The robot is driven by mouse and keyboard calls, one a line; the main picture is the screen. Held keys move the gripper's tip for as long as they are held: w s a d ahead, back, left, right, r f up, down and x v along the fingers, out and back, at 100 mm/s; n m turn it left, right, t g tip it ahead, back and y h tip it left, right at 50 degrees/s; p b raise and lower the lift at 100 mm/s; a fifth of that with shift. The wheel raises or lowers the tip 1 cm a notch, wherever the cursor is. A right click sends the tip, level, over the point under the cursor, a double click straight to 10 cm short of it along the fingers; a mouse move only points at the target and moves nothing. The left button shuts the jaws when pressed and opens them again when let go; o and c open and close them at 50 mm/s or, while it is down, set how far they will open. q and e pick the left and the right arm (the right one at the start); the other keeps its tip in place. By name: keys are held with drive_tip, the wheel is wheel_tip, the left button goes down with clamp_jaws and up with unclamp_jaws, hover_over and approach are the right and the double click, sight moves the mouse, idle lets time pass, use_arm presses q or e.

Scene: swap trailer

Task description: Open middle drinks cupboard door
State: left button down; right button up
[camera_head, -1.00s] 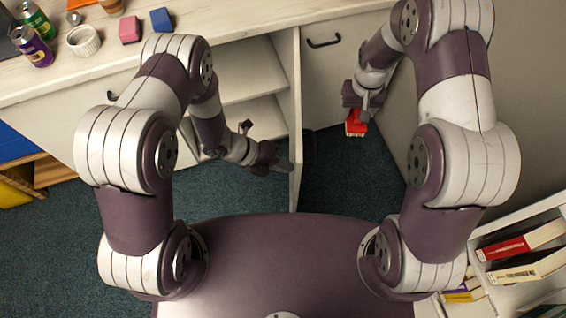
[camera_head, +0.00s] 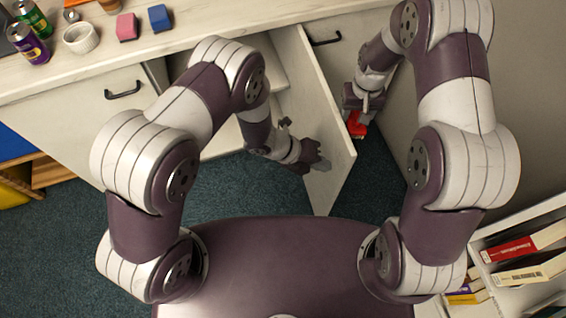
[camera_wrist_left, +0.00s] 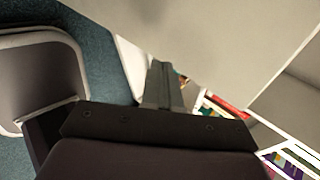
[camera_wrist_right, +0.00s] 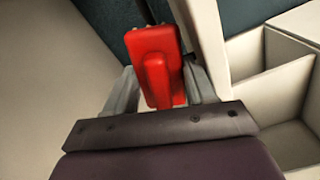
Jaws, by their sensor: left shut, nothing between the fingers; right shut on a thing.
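The middle cupboard door (camera_head: 318,120) stands swung open, pointing out from the counter towards me. Its inner face and shelves (camera_head: 225,138) show to its left. My left gripper (camera_head: 322,165) is shut and empty against or very near the inner face of this door, close to its free edge; contact is hard to tell. The left wrist view shows the shut fingers (camera_wrist_left: 162,85) beside the pale door panel (camera_wrist_left: 220,40). My right gripper (camera_head: 365,112), right of the door, is shut on a red object (camera_wrist_right: 157,65), which also shows in the head view (camera_head: 357,126).
The closed left door (camera_head: 75,110) and the right door (camera_head: 325,50) have dark handles. Cans (camera_head: 30,45), a white bowl (camera_head: 80,38), a pink block (camera_head: 126,26) and a blue block (camera_head: 159,18) stand on the counter. A bookshelf (camera_head: 500,285) is at lower right.

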use_arm(q)
drive_tip(key=p+v, duration=0.1)
drive_tip(key=v, duration=1.1)
use_arm(e)
drive_tip(key=shift+r, duration=0.55)
